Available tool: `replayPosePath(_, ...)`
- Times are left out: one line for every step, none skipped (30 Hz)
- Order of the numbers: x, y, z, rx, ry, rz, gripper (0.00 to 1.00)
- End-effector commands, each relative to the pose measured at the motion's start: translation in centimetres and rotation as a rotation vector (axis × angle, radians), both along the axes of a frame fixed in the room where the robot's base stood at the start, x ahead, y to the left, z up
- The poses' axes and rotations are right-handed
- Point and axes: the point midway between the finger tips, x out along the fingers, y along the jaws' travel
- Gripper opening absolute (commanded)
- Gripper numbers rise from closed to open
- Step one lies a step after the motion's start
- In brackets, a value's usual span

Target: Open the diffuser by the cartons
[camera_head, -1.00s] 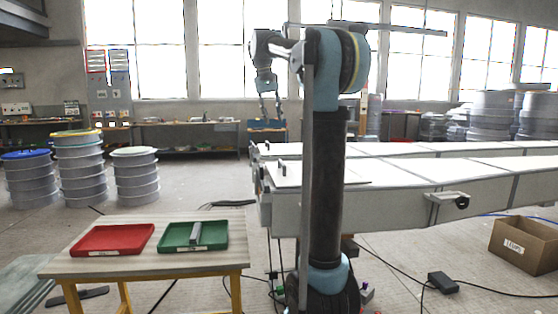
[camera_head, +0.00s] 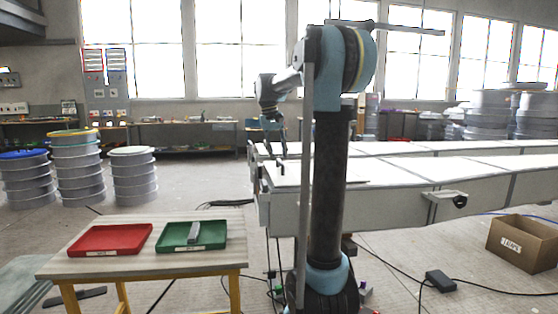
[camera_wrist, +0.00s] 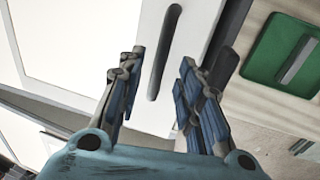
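My gripper (camera_head: 275,148) is lowered over the near end of a long white unit (camera_head: 410,202); I cannot tell whether this is the diffuser. In the wrist view my gripper (camera_wrist: 160,85) is open, with its blue-padded fingers apart. A dark upright bar handle (camera_wrist: 165,50) on a white panel (camera_wrist: 203,25) shows between and beyond the fingers, with no visible contact. In the head view a small handle (camera_head: 281,167) stands on the unit's end. Another handle (camera_head: 446,198) with a dark knob is on its side. An open brown carton (camera_head: 514,252) sits on the floor at right.
A wooden table (camera_head: 140,267) at front left holds a red tray (camera_head: 110,239) and a green tray (camera_head: 208,235) with a grey bar. Stacked drums (camera_head: 78,160) stand at left. Cables and a black box (camera_head: 440,281) lie on the floor at right.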

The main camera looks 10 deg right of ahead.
Motion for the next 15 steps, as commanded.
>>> replayPosePath(0.0,-0.1,-0.7,0.0,0.0,-0.001,0.33)
replayPosePath(0.0,-0.2,-1.0,0.0,0.0,0.0,0.33)
replayPosePath(0.0,-0.3,-1.4,0.0,0.0,0.0,0.33)
replayPosePath(0.0,-0.3,-1.6,0.0,0.0,0.0,0.33)
replayPosePath(0.0,-0.4,-1.8,0.0,0.0,0.0,0.33)
replayPosePath(0.0,-0.4,-2.1,0.0,0.0,0.0,0.33)
replayPosePath(0.0,-0.4,-2.2,0.0,0.0,0.0,0.33)
replayPosePath(0.0,-0.5,-2.3,0.0,0.0,0.0,0.33)
replayPosePath(0.0,-0.5,-2.5,0.0,0.0,-0.001,0.33)
replayPosePath(0.0,-0.5,-2.5,0.0,0.0,-0.001,0.33)
replayPosePath(0.0,-0.5,-2.6,0.0,0.0,0.0,0.33)
replayPosePath(0.0,-0.5,-2.6,0.0,0.0,0.0,0.33)
replayPosePath(0.0,-0.5,-2.6,0.0,0.0,0.0,0.33)
replayPosePath(0.0,-0.5,-2.6,0.0,0.0,-0.001,0.33)
replayPosePath(0.0,-0.5,-2.6,0.0,0.0,-0.001,0.33)
